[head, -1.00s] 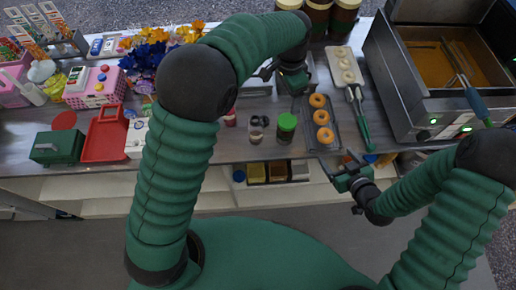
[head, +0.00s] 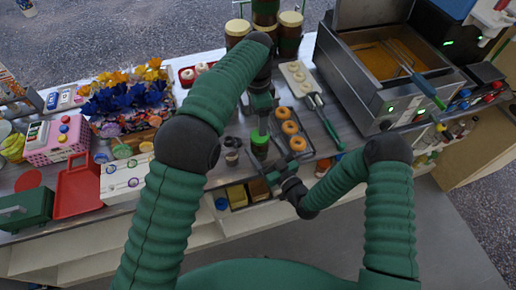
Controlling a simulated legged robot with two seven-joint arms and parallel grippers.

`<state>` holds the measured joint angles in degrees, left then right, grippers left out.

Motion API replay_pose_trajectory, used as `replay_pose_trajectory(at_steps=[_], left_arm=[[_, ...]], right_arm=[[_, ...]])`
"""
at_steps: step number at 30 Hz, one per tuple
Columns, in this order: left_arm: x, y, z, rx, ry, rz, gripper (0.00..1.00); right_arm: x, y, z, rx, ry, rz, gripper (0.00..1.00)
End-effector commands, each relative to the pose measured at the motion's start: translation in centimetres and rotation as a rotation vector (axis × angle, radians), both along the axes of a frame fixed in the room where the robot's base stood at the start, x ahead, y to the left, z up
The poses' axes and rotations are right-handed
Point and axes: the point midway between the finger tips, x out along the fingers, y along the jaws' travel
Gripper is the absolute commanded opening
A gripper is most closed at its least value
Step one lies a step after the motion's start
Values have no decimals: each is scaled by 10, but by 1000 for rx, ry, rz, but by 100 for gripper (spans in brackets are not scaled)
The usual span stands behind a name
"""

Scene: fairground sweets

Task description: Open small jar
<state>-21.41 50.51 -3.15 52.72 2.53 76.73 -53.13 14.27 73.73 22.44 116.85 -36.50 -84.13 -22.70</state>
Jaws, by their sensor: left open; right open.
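The small jar (head: 260,151) with a bright green lid (head: 259,137) stands upright on the counter, left of the doughnut tray. My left gripper (head: 262,121) is open, pointing down just above and behind the lid; whether it touches the lid I cannot tell. My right gripper (head: 266,170) is open at the counter's front edge, just in front of the jar's lower part. I see no clear contact between it and the jar.
Ring doughnuts lie on a dark tray (head: 304,149) right of the jar. Small dark-topped containers (head: 232,150) stand close on its left. A fryer (head: 378,112) stands at right, large brown jars (head: 290,32) behind. A red tray (head: 77,190) lies at left.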

Motion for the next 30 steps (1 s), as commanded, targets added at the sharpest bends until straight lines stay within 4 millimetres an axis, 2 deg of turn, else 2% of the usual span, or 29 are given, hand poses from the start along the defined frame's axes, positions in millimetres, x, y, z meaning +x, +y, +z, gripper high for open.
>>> replay_pose_trajectory(at_steps=[3, 6, 16, 30], left_arm=[[0, -2, -1, 1, 0, -1, 75], [0, -2, 0, 1, -1, -2, 75], [0, -1, 0, 0, -1, -1, 75], [0, -2, 0, 1, -1, -1, 75]], right_arm=[[18, 10, 0, 2, -3, 0, 80], [27, 15, 0, 1, 0, -1, 80], [31, 19, 0, 1, 1, 0, 78], [31, 18, 0, 1, 1, 0, 17]])
